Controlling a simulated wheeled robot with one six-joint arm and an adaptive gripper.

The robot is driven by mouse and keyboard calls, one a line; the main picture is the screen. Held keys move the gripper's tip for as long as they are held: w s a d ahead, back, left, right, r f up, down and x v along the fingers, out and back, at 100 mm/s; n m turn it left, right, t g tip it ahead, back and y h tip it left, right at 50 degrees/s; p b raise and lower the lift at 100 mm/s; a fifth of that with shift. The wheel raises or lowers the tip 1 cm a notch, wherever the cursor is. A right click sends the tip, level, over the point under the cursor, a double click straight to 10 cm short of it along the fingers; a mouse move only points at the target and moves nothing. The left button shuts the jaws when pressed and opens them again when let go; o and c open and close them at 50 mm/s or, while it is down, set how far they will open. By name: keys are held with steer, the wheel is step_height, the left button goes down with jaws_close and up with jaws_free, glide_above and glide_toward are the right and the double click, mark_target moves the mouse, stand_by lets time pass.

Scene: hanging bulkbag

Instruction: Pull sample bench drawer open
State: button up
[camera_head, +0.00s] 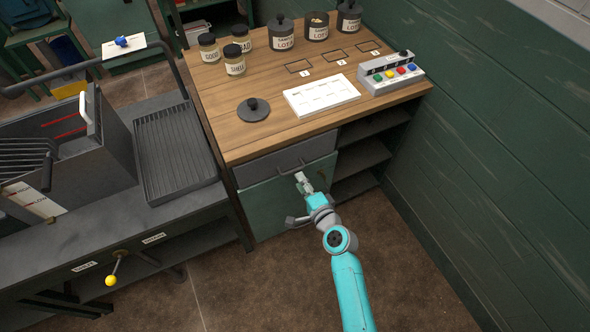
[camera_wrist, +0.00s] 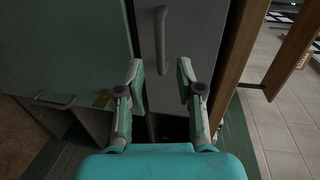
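The sample bench (camera_head: 232,130) has a wooden top and a grey drawer front (camera_head: 262,165) just under it. The drawer looks flush with the bench. In the wrist view the grey drawer front (camera_wrist: 200,40) carries a curved grey bar handle (camera_wrist: 161,40). My gripper (camera_head: 300,177) is in front of the drawer near the handle. In the wrist view my gripper (camera_wrist: 159,72) has its two fingers spread apart with nothing between them. The handle lies just beyond the fingertips, roughly in line with the gap. I see no contact.
A green cabinet front (camera_head: 285,200) with its own handle is below the drawer. Open shelves (camera_head: 360,155) are to its right, and a green wall (camera_head: 480,130) beyond. A dark workbench (camera_head: 195,205) stands at left. Jars and a button box (camera_head: 390,72) are on top.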

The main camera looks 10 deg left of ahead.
mark_target(293, 171)
steer(key=shift+x, duration=3.2)
jaws_close()
